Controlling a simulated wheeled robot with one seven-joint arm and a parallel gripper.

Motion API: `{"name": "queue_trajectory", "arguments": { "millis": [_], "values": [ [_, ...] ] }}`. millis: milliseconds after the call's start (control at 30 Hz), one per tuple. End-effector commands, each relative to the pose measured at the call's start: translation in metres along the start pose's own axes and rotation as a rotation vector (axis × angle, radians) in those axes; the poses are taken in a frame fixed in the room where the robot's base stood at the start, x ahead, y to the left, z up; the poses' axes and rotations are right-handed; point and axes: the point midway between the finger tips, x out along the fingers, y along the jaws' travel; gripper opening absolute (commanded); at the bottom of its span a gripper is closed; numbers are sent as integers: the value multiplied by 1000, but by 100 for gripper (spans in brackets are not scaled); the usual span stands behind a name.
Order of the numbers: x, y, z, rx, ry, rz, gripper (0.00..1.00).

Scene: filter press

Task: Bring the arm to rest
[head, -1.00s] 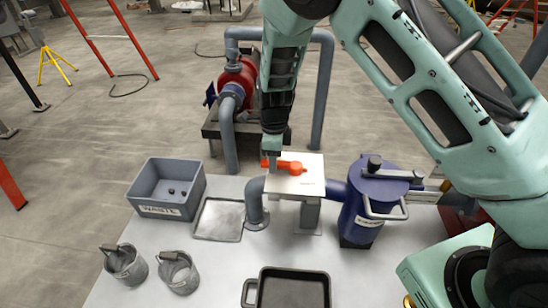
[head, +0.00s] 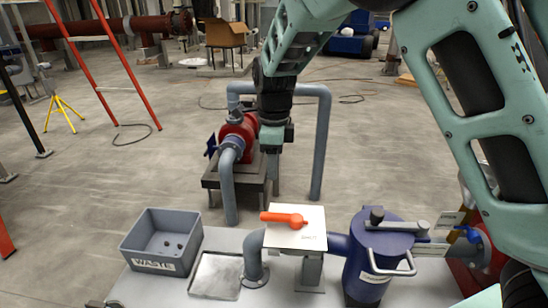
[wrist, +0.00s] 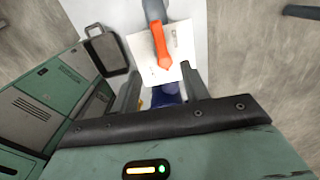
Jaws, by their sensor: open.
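My gripper (head: 272,168) points down in the head view, above and behind the white plate (head: 311,240). Its jaws are open and empty; the two dark fingers stand apart in the wrist view (wrist: 163,85). An orange handle (head: 283,218) lies across the white plate, pointing left. The handle also shows in the wrist view (wrist: 162,45), beyond the fingertips and apart from them. My arm reaches in from the upper right of the head view.
A blue filter vessel (head: 368,270) stands right of the plate. A grey waste bin (head: 136,242) with dark bits inside and a flat grey tray (head: 217,272) are on the left. A red pump (head: 240,135) with grey pipes stands behind. A black pan (wrist: 104,50) shows in the wrist view.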

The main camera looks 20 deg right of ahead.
Motion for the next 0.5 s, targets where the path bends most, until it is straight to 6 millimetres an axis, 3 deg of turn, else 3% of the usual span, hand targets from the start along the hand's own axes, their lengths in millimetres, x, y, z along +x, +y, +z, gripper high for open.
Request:
{"name": "queue_trajectory", "arguments": {
  "millis": [200, 500],
  "values": [
    [-15, 0, 0, -1, 1, 0, 45],
    [-16, 0, 0, 0, 1, 0, 45]
  ]
}}
